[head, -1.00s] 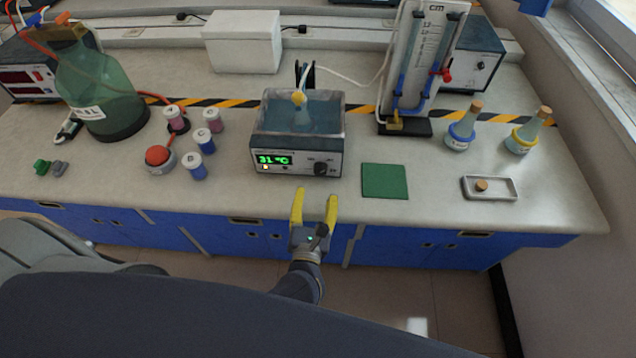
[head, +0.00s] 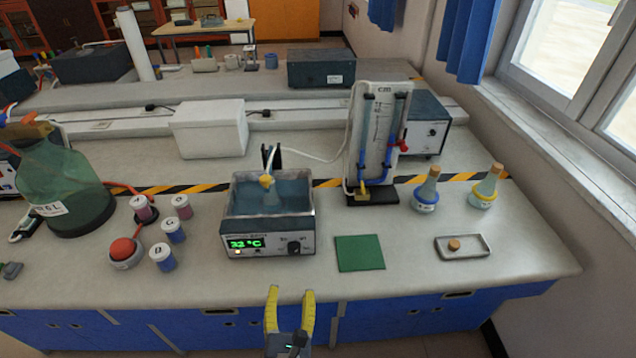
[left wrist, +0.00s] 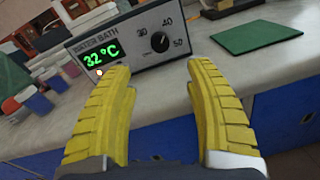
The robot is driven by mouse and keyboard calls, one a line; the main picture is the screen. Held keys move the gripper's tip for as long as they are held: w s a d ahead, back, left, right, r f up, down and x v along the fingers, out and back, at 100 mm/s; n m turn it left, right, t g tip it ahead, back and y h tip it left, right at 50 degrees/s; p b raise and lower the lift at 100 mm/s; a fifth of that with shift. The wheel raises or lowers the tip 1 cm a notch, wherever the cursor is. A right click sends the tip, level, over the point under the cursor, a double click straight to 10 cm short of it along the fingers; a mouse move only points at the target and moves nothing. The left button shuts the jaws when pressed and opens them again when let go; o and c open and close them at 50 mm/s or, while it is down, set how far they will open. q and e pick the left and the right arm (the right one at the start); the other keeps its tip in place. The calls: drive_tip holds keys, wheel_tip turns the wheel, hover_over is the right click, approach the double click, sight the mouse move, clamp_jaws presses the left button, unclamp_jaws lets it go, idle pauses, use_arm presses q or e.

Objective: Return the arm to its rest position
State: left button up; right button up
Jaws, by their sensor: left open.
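My left gripper (head: 289,310) has yellow fingers. It is open and empty, in front of the bench's front edge and below the water bath in the head view. In the left wrist view its two fingers (left wrist: 165,110) stand apart with nothing between them. The water bath (head: 268,215) is a grey box with a display reading 32 °C and a dial. A flask with a yellow ring (head: 266,182) sits in its water. The bath's front panel (left wrist: 135,45) shows beyond the fingers in the left wrist view. My right gripper is not in view.
A green mat (head: 360,253) and a small tray with a cork (head: 462,245) lie right of the bath. Two stoppered flasks (head: 427,190) (head: 487,187) and a manometer stand (head: 377,140) are behind. Several small jars (head: 163,257) and a green bottle (head: 62,187) stand left.

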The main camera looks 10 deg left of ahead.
use_arm(q)
drive_tip(key=d+f+m+h, duration=0.7)
drive_tip(key=f+m, duration=0.3)
drive_tip(key=m, duration=0.8)
drive_tip(key=s+a+f+m+g+h, duration=0.1)
drive_tip(key=s+f+m+g, duration=0.3)
drive_tip(key=f, duration=0.6)
drive_tip(key=s+a+f+m+g, duration=0.1)
drive_tip(key=f+m, duration=0.6)
drive_tip(key=f, duration=0.3)
drive_tip(key=s+a+f+m+g+y, duration=0.1)
drive_tip(key=s+a+f+m+g, duration=0.3)
drive_tip(key=f, duration=0.4)
drive_tip(key=s+a+f+m+g+y, duration=0.1)
drive_tip(key=s+a+f+m, duration=0.15)
drive_tip(key=s+f, duration=0.45)
drive_tip(key=s+a+f+m+g+y, duration=0.1)
drive_tip(key=s+a+f+g, duration=0.1)
drive_tip(key=s, duration=0.4)
drive_tip(key=s+a+f+m+g+y, duration=0.1)
drive_tip(key=s+a+f+g, duration=0.1)
drive_tip(key=s+a+f, duration=0.3)
drive_tip(key=s+a+f+m+g+y, duration=0.1)
drive_tip(key=s+a+f+g, duration=0.1)
drive_tip(key=s+a+f, duration=0.2)
drive_tip(key=s+f, duration=0.2)
drive_tip(key=s, duration=0.2)
drive_tip(key=shift+a, duration=0.25)
